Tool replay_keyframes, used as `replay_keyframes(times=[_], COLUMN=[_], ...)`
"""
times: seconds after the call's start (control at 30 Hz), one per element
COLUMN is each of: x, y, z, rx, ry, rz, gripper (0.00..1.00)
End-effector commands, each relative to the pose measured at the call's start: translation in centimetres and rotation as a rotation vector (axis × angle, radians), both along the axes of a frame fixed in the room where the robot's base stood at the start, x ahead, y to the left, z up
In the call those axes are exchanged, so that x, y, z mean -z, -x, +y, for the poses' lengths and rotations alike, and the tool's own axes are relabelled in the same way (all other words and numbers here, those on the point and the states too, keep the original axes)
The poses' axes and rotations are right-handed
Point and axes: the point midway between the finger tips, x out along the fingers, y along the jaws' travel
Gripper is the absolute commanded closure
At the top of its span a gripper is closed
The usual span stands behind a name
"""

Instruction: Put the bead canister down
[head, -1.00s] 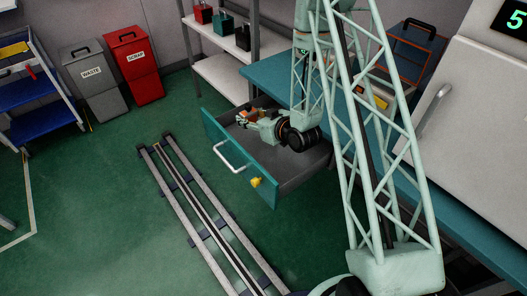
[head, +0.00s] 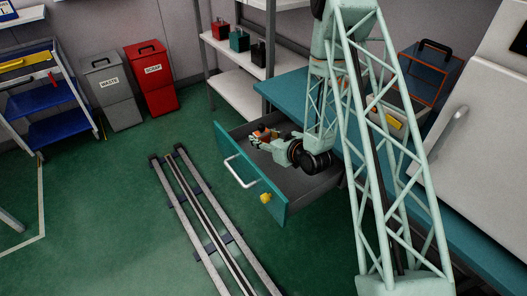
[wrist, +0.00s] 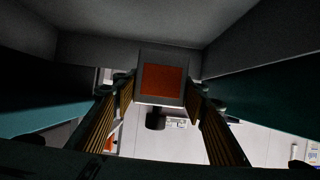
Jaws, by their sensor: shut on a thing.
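My gripper (head: 262,133) is low inside the open teal drawer (head: 252,178), near its back left side in the head view. In the wrist view, its two ribbed fingers (wrist: 160,98) are shut on a grey, box-like thing with an orange-red square face, which I take to be the bead canister (wrist: 162,80). In the head view only a small orange patch shows at the fingers. Whether the canister touches the drawer floor cannot be told. Grey walls surround the gripper in the wrist view.
The drawer hangs open below the teal bench (head: 285,95), with a white handle (head: 240,172) and a yellow piece (head: 265,197) on its front. A floor rail (head: 205,220) runs beside it. Red (head: 150,75) and grey (head: 110,92) bins stand behind.

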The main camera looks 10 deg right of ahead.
Motion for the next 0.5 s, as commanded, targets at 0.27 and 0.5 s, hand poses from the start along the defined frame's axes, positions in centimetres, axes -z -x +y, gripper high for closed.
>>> replay_keyframes(times=[0.27, 0.5], x=[2.9, 3.3], y=[0.0, 0.0], z=[0.0, 0.0], rx=[0.0, 0.0], ry=[0.001, 0.001], rz=[0.0, -0.001], gripper=[0.74, 0.74])
